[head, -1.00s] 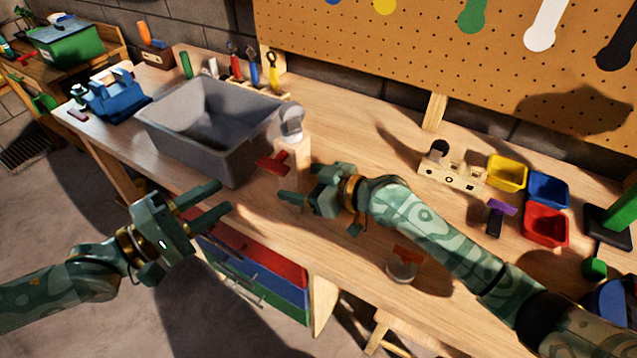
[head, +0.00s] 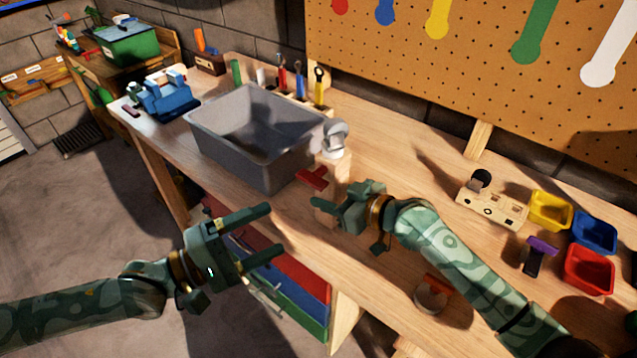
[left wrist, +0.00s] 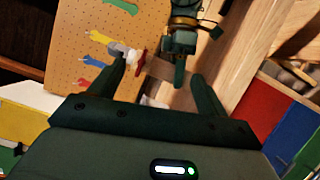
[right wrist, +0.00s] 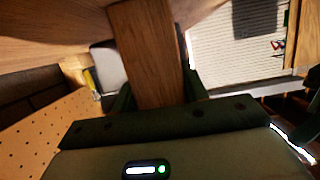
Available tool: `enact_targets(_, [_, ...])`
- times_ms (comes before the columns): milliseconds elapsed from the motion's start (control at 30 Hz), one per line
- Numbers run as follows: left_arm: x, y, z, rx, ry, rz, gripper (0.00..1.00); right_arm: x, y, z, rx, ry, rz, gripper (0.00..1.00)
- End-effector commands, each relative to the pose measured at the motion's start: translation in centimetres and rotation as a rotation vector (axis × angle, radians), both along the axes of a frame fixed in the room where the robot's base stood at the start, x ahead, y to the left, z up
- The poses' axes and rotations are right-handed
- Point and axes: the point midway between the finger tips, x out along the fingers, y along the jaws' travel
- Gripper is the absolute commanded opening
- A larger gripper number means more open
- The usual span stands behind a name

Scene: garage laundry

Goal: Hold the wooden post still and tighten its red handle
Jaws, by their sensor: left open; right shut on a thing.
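The wooden post (head: 332,180) stands upright near the front edge of the workbench, with a grey rounded piece (head: 334,140) at its top. Its red handle (head: 313,178) sticks out to the left from its upper part and also shows in the left wrist view (left wrist: 139,63). My right gripper (head: 327,208) is shut on the post below the handle; in the right wrist view the post (right wrist: 148,50) runs between its fingers. My left gripper (head: 275,230) is open and empty, in front of the bench, left of and below the handle, its fingers pointing towards the post.
A grey tub (head: 240,150) stands just left of the post. A wooden block (head: 492,208), a purple-handled piece (head: 538,256) and coloured bins (head: 590,268) are at the right.

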Motion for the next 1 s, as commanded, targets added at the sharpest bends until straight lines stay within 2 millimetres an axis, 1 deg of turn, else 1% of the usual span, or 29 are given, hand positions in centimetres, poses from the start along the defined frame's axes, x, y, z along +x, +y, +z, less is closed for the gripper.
enact_targets(33, [-1.8, -1.7, -0.2, 0.025, -0.057, -0.03, 0.76, 0.0, 0.0, 0.0, -0.001, -0.001, 0.0, 0.12])
enact_targets(100, [-3.7, -3.5, -0.3, 0.139, -0.221, -0.052, 0.76, 0.0, 0.0, 0.0, -0.001, -0.001, 0.0, 0.12])
enact_targets(167, [-4.5, -4.4, -0.3, 0.263, -0.381, -0.045, 0.76, 0.0, 0.0, 0.0, -0.001, -0.001, 0.0, 0.12])
enact_targets(233, [-4.7, -4.8, -0.2, 0.423, -0.569, -0.007, 0.76, 0.0, 0.0, 0.0, -0.001, -0.001, 0.0, 0.12])
enact_targets(333, [-3.6, -4.2, 0.5, 0.665, -0.82, 0.083, 0.76, 0.0, 0.0, 0.0, -0.001, -0.001, 0.0, 0.12])
enact_targets(400, [-2.5, -3.4, 1.3, 0.825, -0.967, 0.158, 0.76, 0.0, 0.0, 0.0, -0.001, -0.001, 0.0, 0.12])
enact_targets(500, [-0.9, -1.9, 2.8, 1.022, -1.133, 0.255, 0.76, 0.0, 0.0, 0.0, -0.001, -0.001, 0.0, 0.12])
enact_targets(600, [0.0, -0.9, 3.3, 1.163, -1.226, 0.31, 0.76, 0.0, 0.0, 0.0, -0.001, -0.001, 0.0, 0.12])
enact_targets(700, [0.8, -0.6, 3.3, 1.234, -1.256, 0.33, 0.76, 0.0, 0.0, 0.0, -0.001, -0.001, 0.0, 0.12])
enact_targets(767, [1.3, -0.9, 3.3, 1.243, -1.262, 0.332, 0.76, 0.0, 0.0, 0.0, -0.001, -0.001, 0.0, 0.12])
enact_targets(867, [2.5, -1.8, 3.4, 1.24, -1.262, 0.331, 0.76, 0.0, 0.0, 0.0, -0.001, -0.001, 0.0, 0.12])
enact_targets(1000, [5.0, -3.7, 3.4, 1.24, -1.264, 0.331, 0.76, 0.0, 0.0, 0.0, 0.001, -0.001, 0.0, 0.12])
